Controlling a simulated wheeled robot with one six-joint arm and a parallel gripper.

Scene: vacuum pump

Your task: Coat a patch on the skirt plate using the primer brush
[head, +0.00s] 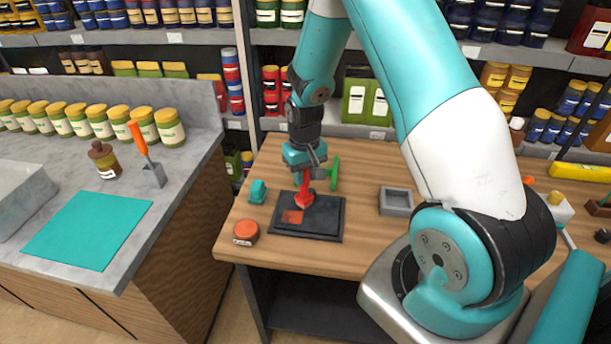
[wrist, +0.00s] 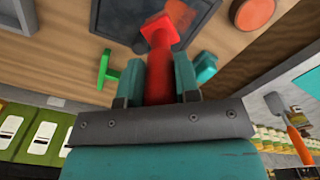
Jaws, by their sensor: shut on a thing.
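My gripper (head: 305,175) is shut on a red brush (head: 305,201), which points down over the dark square plate (head: 327,229) on the wooden table. An orange-red patch (head: 291,217) shows on the plate, just left of the brush head. The brush head is at or very near the plate's surface; I cannot tell if it touches. In the wrist view, the red brush (wrist: 158,82) sits between my fingers (wrist: 160,92), its wide head over the dark plate (wrist: 117,16).
A round orange-topped tin (head: 246,231) and a teal block (head: 258,191) stand left of the plate. A green T-shaped part (head: 333,172) stands behind it. A grey tray (head: 396,201) is to the right. Left is a grey counter with a teal mat (head: 88,229) and jars.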

